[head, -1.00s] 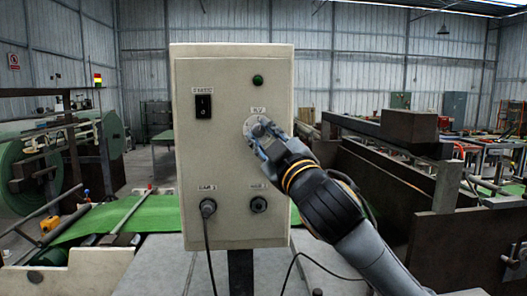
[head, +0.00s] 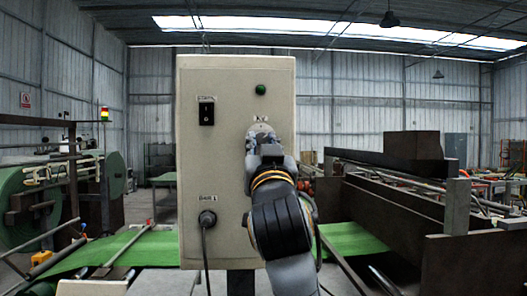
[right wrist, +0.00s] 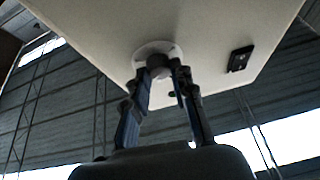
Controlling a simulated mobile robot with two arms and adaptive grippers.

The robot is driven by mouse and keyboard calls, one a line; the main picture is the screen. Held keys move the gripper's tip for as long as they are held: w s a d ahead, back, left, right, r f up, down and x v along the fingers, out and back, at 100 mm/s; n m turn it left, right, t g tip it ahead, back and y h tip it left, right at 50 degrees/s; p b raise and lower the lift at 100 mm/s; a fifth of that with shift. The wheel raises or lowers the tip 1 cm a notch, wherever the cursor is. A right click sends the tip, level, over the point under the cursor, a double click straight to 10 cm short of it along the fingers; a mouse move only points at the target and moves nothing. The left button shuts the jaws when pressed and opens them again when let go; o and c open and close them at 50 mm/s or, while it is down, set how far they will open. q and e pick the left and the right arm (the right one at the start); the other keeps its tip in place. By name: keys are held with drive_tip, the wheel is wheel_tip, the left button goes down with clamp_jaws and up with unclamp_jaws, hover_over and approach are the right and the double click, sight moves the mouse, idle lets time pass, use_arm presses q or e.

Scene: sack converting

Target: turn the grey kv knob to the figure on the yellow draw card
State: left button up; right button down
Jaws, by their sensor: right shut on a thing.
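The grey kv knob (right wrist: 157,66) sits on a round white dial on the face of a cream control box (head: 222,150). In the head view the dial (head: 262,129) shows below a "kV" label, and the knob is mostly hidden behind my right gripper (head: 264,146). In the right wrist view the gripper (right wrist: 160,76) has a finger on each side of the knob and is shut on it. I cannot read the dial's figures or the knob's pointer. I cannot make out a yellow draw card in either view. My left gripper is not in view.
The box carries a black rocker switch (head: 206,112), a green lamp (head: 261,89) and a socket with a cable (head: 207,219). My right arm covers the box's lower right. Green sheeting (head: 125,249) and machines stand behind on both sides.

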drive_tip(key=shift+m, duration=0.4)
drive_tip(key=c, duration=1.1)
unclamp_jaws()
wheel_tip(320, 180, up, 10)
